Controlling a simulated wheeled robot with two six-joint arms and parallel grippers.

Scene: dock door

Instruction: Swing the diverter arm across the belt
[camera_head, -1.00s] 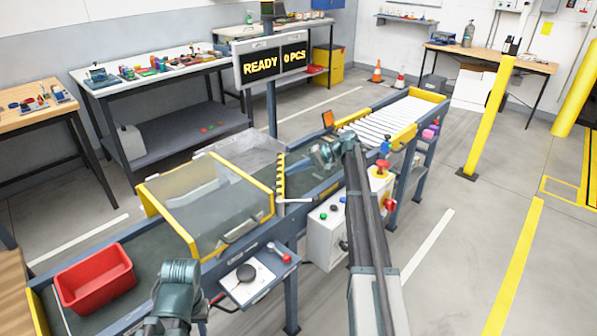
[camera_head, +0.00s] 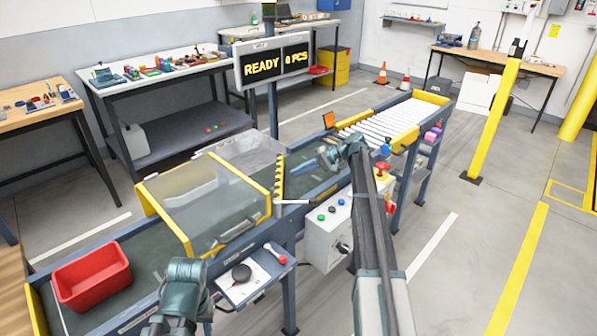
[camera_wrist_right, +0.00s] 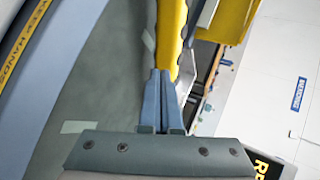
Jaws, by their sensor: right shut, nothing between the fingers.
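The diverter arm (camera_head: 279,180) is a yellow bar with dark notches. It stands at the belt (camera_head: 233,210) just beyond the clear-sided hood. My right gripper (camera_head: 325,157) is shut and empty over the belt, to the right of the diverter arm in the head view. In the right wrist view, the shut fingers (camera_wrist_right: 160,75) point toward the lower end of a yellow bar (camera_wrist_right: 171,32), seemingly the diverter arm. I cannot tell whether they touch. My left arm comes in at the bottom left of the head view; its fingers do not show clearly.
A yellow-framed hood (camera_head: 205,200) covers part of the belt. A red bin (camera_head: 92,277) sits at the belt's near left end. A control box (camera_head: 328,235) with buttons hangs on the front side. White rollers (camera_head: 385,125) continue at the far end.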

